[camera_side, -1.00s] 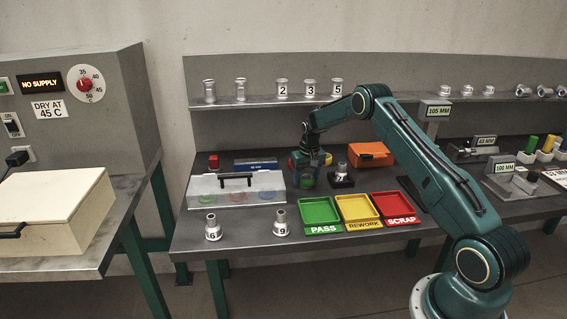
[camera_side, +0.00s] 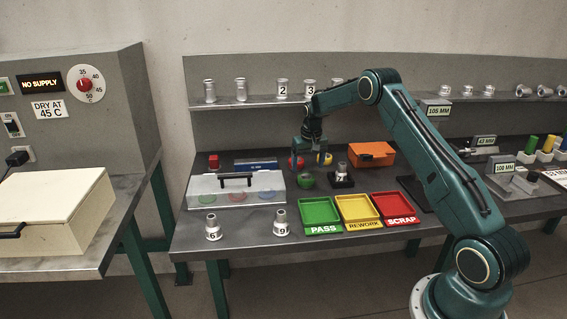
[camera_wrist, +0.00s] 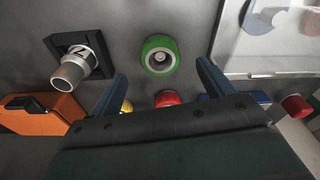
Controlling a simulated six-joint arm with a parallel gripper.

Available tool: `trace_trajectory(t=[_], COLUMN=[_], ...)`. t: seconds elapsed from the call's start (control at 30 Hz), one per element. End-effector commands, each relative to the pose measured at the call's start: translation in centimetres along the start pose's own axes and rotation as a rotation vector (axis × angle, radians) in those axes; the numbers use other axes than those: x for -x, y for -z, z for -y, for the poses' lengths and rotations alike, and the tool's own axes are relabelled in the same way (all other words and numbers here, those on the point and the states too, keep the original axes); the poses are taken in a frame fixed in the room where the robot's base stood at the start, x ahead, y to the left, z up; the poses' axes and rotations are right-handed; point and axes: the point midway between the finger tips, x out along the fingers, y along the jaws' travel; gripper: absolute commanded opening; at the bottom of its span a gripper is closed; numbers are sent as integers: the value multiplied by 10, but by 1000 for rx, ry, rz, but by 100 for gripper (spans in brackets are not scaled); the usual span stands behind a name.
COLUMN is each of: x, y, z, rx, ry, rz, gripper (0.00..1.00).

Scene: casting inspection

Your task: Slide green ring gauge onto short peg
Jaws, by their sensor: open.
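The green ring gauge (camera_side: 306,180) sits low at the bench's middle. In the wrist view, the green ring (camera_wrist: 146,57) surrounds a small grey peg top (camera_wrist: 160,57), so it appears to be around the short peg. How far down it sits is hard to tell. My gripper (camera_side: 311,152) is open and empty, above the green ring. In the wrist view, my gripper's fingers (camera_wrist: 160,70) are spread wide, one toward each side of the ring and clear of it.
A clear-lidded case (camera_side: 236,188) holding coloured discs stands left. A black block with casting 7 (camera_side: 341,179) is close right. Red (camera_side: 297,163) and yellow (camera_side: 328,158) round pieces and an orange box (camera_side: 371,154) lie behind. PASS (camera_side: 320,212), REWORK and SCRAP trays are in front.

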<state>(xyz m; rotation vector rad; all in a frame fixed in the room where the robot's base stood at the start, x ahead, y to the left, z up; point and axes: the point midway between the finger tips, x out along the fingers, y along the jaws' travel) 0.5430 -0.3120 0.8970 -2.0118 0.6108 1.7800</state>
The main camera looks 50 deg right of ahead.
Motion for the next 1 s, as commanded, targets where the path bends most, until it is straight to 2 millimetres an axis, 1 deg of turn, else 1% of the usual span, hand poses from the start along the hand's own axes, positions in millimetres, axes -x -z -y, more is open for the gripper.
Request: trace_trajectory(t=[0.03, 0.2, 0.33, 0.5, 0.7, 1.0], x=[10, 40, 58, 74, 81, 81], y=[1, 1, 1, 0, 0, 0], z=[0, 0, 0, 0, 0, 0], rx=[0, 0, 0, 0, 0, 1], ry=[0, 0, 0, 0, 0, 0], rz=[-2, -4, -3, -2, 0, -1], gripper=[80, 80, 80, 80, 80, 80])
